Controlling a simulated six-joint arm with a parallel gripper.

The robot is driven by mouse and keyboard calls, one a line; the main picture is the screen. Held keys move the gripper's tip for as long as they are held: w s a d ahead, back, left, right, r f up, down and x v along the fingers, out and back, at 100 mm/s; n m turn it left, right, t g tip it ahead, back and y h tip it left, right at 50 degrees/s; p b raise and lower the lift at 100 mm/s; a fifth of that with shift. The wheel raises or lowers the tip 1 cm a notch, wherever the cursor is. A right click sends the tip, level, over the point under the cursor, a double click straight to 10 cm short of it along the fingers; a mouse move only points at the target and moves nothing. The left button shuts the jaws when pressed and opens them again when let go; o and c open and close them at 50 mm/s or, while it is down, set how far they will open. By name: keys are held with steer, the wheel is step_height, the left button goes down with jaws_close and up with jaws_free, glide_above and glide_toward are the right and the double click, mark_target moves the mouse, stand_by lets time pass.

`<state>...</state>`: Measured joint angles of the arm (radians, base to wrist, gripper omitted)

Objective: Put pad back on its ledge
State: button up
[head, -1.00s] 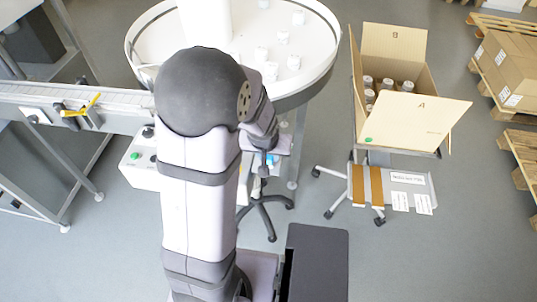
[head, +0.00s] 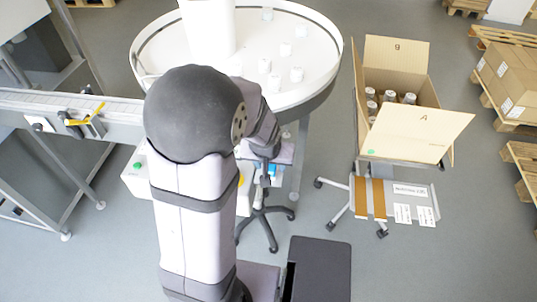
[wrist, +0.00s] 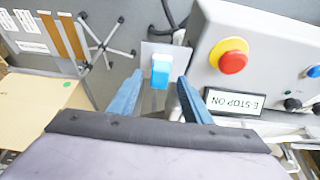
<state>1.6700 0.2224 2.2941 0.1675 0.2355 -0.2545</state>
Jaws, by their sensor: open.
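The pad (wrist: 161,71) is a small block, white on top and light blue below, in the upper middle of the wrist view. It rests on or over a small light grey ledge (wrist: 181,58) beside the control box; I cannot tell how firmly it sits. My gripper (wrist: 158,92) is open, with its two blue fingers apart. The pad shows beyond the gap between the fingertips, with nothing gripped. In the head view a small blue spot (head: 272,170) shows by my wrist, and my arm hides most of that area.
The control box (wrist: 255,60) with a red E-stop button (wrist: 233,62) stands close to the right finger. A round white table (head: 310,75) holds several small white jars. An open carton (head: 420,125) with jars stands at the right. A conveyor (head: 60,103) is at the left.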

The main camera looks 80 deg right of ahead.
steer(key=v, duration=1)
steer(key=shift+b, duration=0.45)
steer(key=shift+f, duration=0.1)
steer(key=w+a+f+n+t+y, duration=0.15)
steer(key=w+a+n, duration=0.25)
steer(key=w+a, duration=0.5)
steer(key=w+a+f+n+y, duration=0.2)
steer(key=w+a+f+n, duration=0.15)
steer(key=w, duration=0.95)
steer(key=w+a+f+n, duration=0.1)
steer(key=a+n, duration=0.4)
steer(key=a, duration=0.6)
steer(key=w+a+f+n+g+y, duration=0.1)
steer(key=a+n, duration=0.4)
steer(key=a, duration=0.7)
steer(key=shift+w+a+f, duration=0.35)
steer(key=shift+w+f, duration=0.15)
steer(key=shift+f, duration=0.05)
steer(key=shift+f+n+g, duration=0.1)
steer(key=shift+n+g, duration=0.15)
